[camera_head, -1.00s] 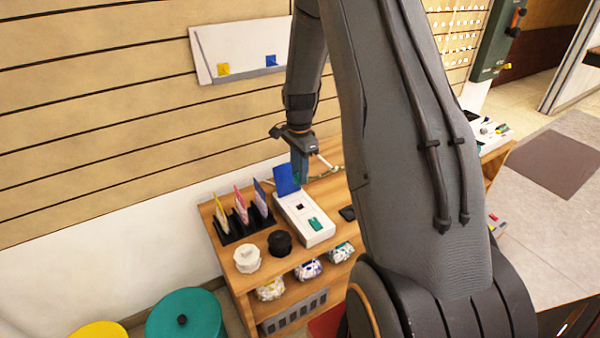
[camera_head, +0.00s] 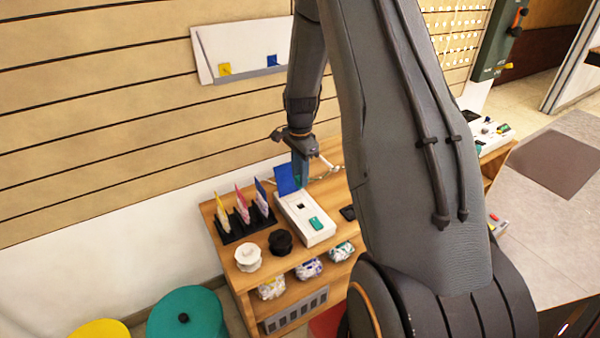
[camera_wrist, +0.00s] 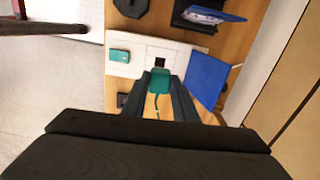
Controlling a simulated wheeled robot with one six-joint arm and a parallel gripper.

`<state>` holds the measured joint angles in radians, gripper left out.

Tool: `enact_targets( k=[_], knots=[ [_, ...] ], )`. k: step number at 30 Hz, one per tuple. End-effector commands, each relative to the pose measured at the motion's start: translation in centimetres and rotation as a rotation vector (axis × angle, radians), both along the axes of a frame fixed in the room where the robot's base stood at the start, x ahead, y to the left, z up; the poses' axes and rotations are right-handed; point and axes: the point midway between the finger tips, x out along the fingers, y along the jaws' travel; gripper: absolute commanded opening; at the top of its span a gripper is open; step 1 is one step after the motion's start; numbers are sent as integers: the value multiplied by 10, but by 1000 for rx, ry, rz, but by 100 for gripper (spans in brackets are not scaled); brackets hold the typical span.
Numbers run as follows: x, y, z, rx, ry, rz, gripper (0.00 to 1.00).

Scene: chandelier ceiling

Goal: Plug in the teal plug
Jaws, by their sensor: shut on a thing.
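In the wrist view my gripper (camera_wrist: 160,92) is shut on the teal plug (camera_wrist: 159,80), with a thin cord hanging from it. The plug is close to the white socket box (camera_wrist: 140,46), just short of its dark square hole (camera_wrist: 160,62) in that view. I cannot tell the height gap. In the head view my gripper (camera_head: 301,180) is over the far end of the socket box (camera_head: 316,236), whose dark hole (camera_head: 300,206) shows. The box also has a teal piece (camera_head: 316,223) on its top, which shows in the wrist view (camera_wrist: 120,55).
A blue panel (camera_head: 286,178) stands beside the box; it also shows in the wrist view (camera_wrist: 207,80). A black rack (camera_head: 236,232) with colored cards, a white jar (camera_head: 248,257) and a black knob (camera_head: 280,242) stand on the wooden bench (camera_head: 277,268).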

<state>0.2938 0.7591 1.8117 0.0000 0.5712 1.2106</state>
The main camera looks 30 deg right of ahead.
Motion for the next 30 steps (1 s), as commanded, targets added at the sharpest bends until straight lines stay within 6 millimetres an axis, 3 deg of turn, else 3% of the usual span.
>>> enact_targets(
  k=[21, 30],
  knots=[
    [0, 0, -53, 0, 1, 0, 1],
    [0, 0, -67, 0, -1, 0, 1]
  ],
)
